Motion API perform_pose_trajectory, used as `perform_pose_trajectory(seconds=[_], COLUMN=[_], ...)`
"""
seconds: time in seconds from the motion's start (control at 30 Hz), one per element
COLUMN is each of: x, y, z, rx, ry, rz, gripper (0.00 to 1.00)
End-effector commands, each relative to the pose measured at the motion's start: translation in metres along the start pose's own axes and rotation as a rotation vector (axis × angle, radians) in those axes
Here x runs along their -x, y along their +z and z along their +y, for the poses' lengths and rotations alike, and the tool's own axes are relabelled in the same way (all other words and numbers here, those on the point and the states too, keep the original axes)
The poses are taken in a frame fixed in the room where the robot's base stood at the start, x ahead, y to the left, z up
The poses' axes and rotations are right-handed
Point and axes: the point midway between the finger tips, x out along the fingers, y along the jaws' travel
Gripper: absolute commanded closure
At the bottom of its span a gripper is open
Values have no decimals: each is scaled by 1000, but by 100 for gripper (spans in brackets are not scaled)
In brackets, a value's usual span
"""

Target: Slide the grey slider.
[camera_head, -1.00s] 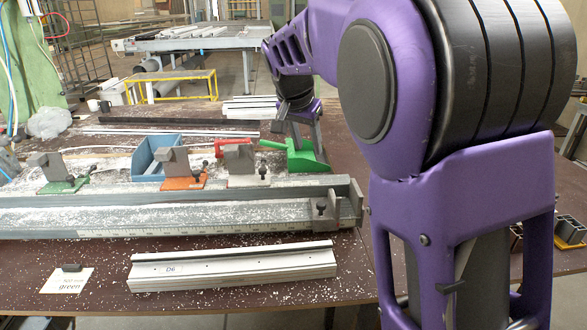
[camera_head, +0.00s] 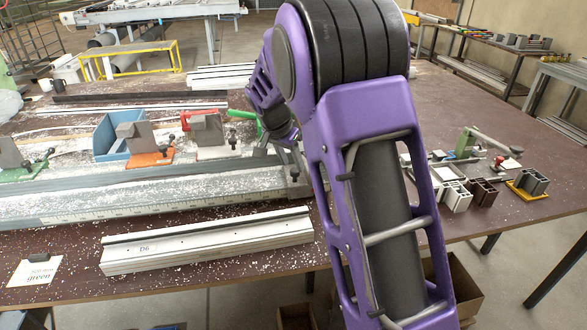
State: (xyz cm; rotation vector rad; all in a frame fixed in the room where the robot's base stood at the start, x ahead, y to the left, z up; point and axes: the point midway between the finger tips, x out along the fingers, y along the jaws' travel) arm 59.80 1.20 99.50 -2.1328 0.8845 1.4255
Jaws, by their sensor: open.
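Several clamp sliders with grey blocks stand on the long grey rail (camera_head: 105,201) at the left. One has a green base (camera_head: 22,174), one an orange base (camera_head: 150,158), and the rightmost a pale grey-white base (camera_head: 220,152). That rightmost one, likely the grey slider, carries a grey block (camera_head: 206,132) and a small dark clamp screw. My gripper (camera_head: 283,168) is open, pointing down near the rail's right end, to the right of the pale slider and apart from it. The arm and gripper partly hide the rail's end stop.
A blue bin (camera_head: 112,137) and a green-handled tool (camera_head: 243,115) lie behind the rail. A white profile marked D6 (camera_head: 205,240) and a card (camera_head: 35,270) lie in front. Profile pieces (camera_head: 455,196) stand at right. White chips litter the table.

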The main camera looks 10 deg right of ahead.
Motion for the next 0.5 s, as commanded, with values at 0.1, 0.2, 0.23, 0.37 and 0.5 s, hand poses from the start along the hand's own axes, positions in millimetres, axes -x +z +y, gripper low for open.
perform_pose_trajectory(seconds=[0.1, 0.2, 0.23, 0.37, 0.5], x=[-18, -26, -28, -32, -32], y=[0, 0, 0, 0, 0], z=[0, 0, 0, 0, 0], rx=[0, -1, -1, -1, 0], ry=[2, 1, 0, -1, -1], rz=[-1, -1, 0, 0, 0], gripper=[53, 53, 53, 53, 53])
